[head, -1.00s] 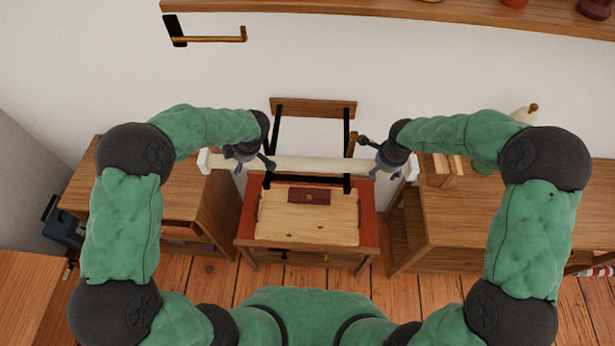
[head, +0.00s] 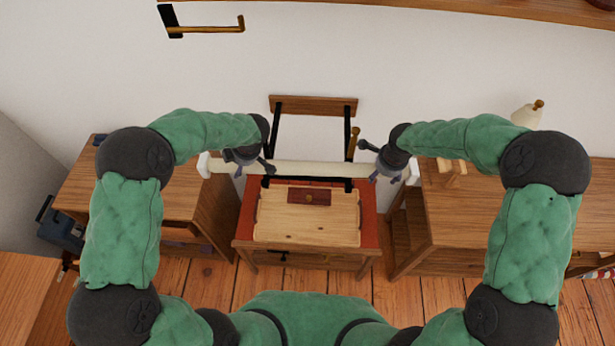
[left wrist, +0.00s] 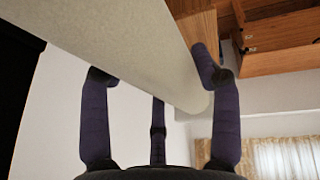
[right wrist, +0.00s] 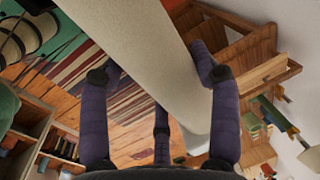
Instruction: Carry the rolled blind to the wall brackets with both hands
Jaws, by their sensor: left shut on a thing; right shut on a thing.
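The rolled blind (head: 310,168) is a long cream roll, held level across the middle of the head view. My left gripper (head: 247,160) is shut on it near its left end, and my right gripper (head: 382,162) near its right end. Purple fingers flank the roll in the left wrist view (left wrist: 125,45) and right wrist view (right wrist: 135,50). A wooden board (head: 313,105) on the wall carries two black bracket arms (head: 347,130). The arms run toward the blind, and their dark ends show just below it. Whether the blind touches them I cannot tell.
A red-edged table (head: 369,225) with a wooden tray stands below the blind. Wooden cabinets stand left (head: 140,180) and right (head: 465,215). A brass-rod wall bracket (head: 205,30) is at upper left, and a shelf (head: 450,14) runs along the top.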

